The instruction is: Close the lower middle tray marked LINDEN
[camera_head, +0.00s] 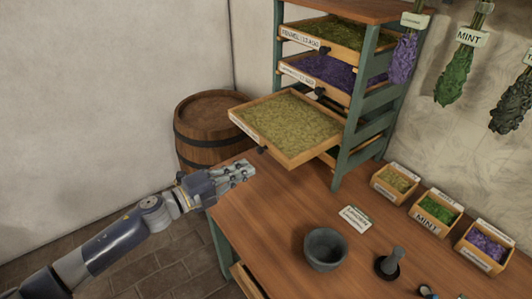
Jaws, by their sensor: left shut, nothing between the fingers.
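A wooden tray (287,122) full of yellow-green dried herb is the lowest of the trays I see in the green-framed rack (350,140). It is pulled far out toward the front left. Its front label is too small to read, and a dark knob (262,150) sits on its front. My left gripper (248,168) is shut and empty, just below and left of the tray's front, near the table's left edge. I cannot tell whether it touches the tray. My right gripper is not in view.
Two upper trays, with green (340,32) and purple (335,72) herbs, also stick out. A barrel (205,125) stands behind. A mortar (325,249), a pestle (389,263) and small labelled boxes (436,209) stand on the table (275,215). Herb bunches (458,70) hang at the right.

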